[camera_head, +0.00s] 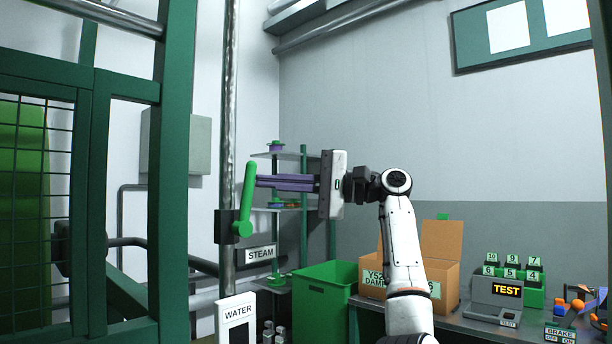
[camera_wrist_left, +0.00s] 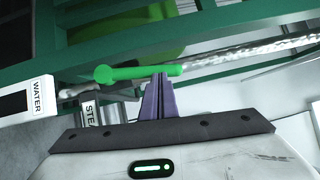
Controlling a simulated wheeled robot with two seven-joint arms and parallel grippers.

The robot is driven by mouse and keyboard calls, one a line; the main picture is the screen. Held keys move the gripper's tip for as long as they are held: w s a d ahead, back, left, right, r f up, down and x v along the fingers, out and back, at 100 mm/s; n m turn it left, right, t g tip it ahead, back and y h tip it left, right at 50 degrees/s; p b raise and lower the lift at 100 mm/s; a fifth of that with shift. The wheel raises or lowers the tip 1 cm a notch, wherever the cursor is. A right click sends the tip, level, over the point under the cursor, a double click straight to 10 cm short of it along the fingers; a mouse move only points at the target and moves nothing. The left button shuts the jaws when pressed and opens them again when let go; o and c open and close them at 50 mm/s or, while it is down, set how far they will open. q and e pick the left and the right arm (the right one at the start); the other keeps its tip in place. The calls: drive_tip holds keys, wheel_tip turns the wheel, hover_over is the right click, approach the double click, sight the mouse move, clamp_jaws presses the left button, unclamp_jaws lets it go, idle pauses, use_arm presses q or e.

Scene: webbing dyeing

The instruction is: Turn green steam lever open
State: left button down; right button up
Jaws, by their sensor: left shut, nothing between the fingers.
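The green steam lever (camera_head: 246,198) stands nearly upright, leaning slightly right, on a dark block at the vertical pipe, above the STEAM sign (camera_head: 261,254). My left gripper (camera_head: 258,182) reaches in from the right, its purple fingers shut and empty. The fingertips are right beside the upper part of the lever; I cannot tell whether they touch. In the left wrist view the lever (camera_wrist_left: 135,72) lies across the picture, and the tips of the shut left gripper (camera_wrist_left: 160,78) meet its line. My right gripper is not in view.
A green frame with mesh (camera_head: 83,180) stands at the left. The metal pipe (camera_head: 229,100) runs beside the lever. A WATER panel (camera_head: 237,312) is below. Shelves with spools (camera_head: 287,207), a green bin (camera_head: 322,290) and a bench with a cardboard box (camera_head: 440,246) are to the right.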

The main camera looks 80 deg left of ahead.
use_arm(q)
drive_tip(key=shift+s+d+r+n+t+p, duration=0.25)
drive_tip(key=shift+s+n+t+p, duration=0.1)
drive_tip(key=shift+s+n+t, duration=0.2)
idle(0.4)
drive_tip(key=p+v, duration=0.1)
drive_tip(key=v, duration=0.9)
drive_tip(key=shift+w, duration=0.2)
drive_tip(key=shift+s, duration=0.1)
drive_tip(key=b+x, duration=0.1)
drive_tip(key=x, duration=0.9)
